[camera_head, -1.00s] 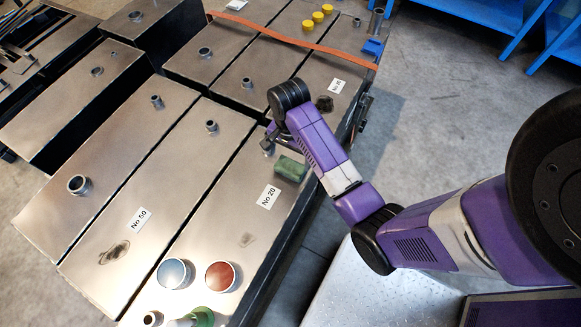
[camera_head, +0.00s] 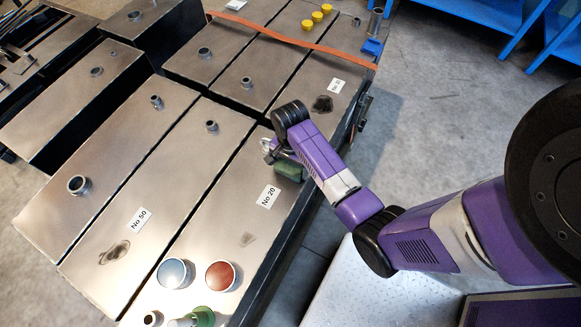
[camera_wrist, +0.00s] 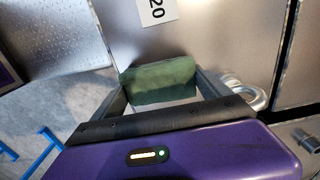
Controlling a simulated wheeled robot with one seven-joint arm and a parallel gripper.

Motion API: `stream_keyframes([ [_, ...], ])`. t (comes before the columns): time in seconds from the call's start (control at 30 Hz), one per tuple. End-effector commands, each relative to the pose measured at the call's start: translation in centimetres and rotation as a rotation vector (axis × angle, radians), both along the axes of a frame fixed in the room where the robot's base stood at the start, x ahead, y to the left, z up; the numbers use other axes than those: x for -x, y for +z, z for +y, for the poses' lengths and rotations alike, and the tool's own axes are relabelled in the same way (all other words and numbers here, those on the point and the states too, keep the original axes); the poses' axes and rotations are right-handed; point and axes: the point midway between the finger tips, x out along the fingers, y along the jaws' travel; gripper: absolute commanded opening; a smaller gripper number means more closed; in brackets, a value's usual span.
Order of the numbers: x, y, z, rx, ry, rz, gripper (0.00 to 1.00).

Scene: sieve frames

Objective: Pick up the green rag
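The green rag (camera_head: 288,172) lies folded like a small block on the metal surface near its right edge, just beyond the "No 20" label. In the head view my gripper (camera_head: 272,153) is over and beside the rag, and my wrist hides part of both. In the wrist view the rag (camera_wrist: 158,82) lies between the two fingertips of my gripper (camera_wrist: 161,84). The fingers are spread wide, one on either side of the rag. I cannot tell whether either finger touches it.
A metal ring (camera_wrist: 250,94) sits close beside the right finger in the wrist view. A blue-topped round tin (camera_head: 173,272), a red-topped one (camera_head: 221,276) and a green object (camera_head: 203,317) stand nearer. Yellow caps (camera_head: 317,16) and an orange strap (camera_head: 290,39) lie farther back.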

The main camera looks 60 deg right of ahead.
Motion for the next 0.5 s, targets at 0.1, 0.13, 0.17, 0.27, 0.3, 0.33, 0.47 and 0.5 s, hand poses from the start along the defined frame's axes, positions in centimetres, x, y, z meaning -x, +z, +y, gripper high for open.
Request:
stream_keyframes([
  [0.1, 0.0, 0.01, -0.01, 0.0, 0.0, 0.0, 0.47],
  [0.13, 0.0, 0.02, -0.01, 0.0, 0.0, 0.0, 0.46],
  [0.17, 0.0, 0.02, -0.01, 0.0, 0.0, 0.0, 0.4],
  [0.27, -0.01, 0.03, -0.01, 0.0, 0.0, 0.0, 0.4],
  [0.3, -0.01, 0.04, -0.02, 0.0, 0.0, 0.0, 0.4],
  [0.33, -0.01, 0.06, -0.02, 0.0, 0.0, 0.0, 0.4],
  [0.47, -0.05, 0.46, -0.04, 0.001, 0.0, -0.002, 0.4],
  [0.5, -0.07, 0.72, -0.05, 0.001, 0.0, -0.002, 0.4],
])
